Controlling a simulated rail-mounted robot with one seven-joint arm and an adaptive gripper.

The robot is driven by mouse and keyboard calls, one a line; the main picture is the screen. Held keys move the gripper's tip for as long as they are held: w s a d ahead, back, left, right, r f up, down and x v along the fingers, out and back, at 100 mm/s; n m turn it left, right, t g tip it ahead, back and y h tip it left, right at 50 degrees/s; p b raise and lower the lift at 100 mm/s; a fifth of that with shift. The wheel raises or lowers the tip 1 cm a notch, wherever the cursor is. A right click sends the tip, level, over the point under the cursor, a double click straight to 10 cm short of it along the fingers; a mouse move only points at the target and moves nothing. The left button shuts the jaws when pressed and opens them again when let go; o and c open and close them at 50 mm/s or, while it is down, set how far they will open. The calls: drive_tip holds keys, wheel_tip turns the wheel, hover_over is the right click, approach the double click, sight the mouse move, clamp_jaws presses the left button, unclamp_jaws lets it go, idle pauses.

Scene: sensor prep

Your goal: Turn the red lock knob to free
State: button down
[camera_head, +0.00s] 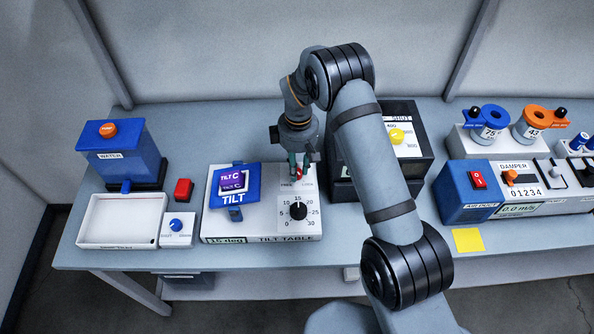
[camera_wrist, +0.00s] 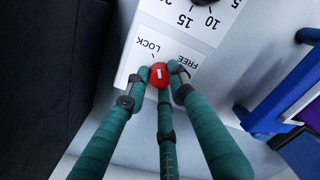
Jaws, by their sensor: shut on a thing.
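The red lock knob (camera_wrist: 159,75) sits on the white tilt table panel, between the printed words LOCK and FREE. In the wrist view its white mark runs roughly up and down the picture, and I cannot tell which word it points at. My gripper (camera_wrist: 158,84) has its green fingers closed around the knob, seen from above. In the head view my gripper (camera_head: 300,172) reaches down to the back of the tilt table (camera_head: 262,226), and the fingers mostly hide the knob.
A black dial (camera_head: 298,211) numbered up to 30 is in front of the knob. The blue tilt plate (camera_head: 250,196) with a purple block (camera_head: 231,179) is on the left. A black box with a yellow knob (camera_head: 397,136) stands close on the right, partly behind my arm.

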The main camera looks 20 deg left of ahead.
drive_tip(key=m+b, duration=0.4)
drive_tip(key=shift+f+m, duration=0.25)
drive_tip(key=shift+m, duration=0.05)
drive_tip(key=m+b, duration=0.3)
drive_tip(key=shift+m, duration=0.3)
drive_tip(key=m+b, duration=0.3)
drive_tip(key=m, duration=0.1)
drive_tip(key=shift+b, duration=0.3)
drive_tip(key=shift+r+m+b, duration=0.2)
drive_tip(key=shift+m+b, duration=0.7)
drive_tip(key=shift+m, duration=0.7)
drive_tip(key=c, duration=1.5)
unclamp_jaws()
drive_tip(key=shift+o, duration=0.2)
drive_tip(key=shift+r, duration=0.1)
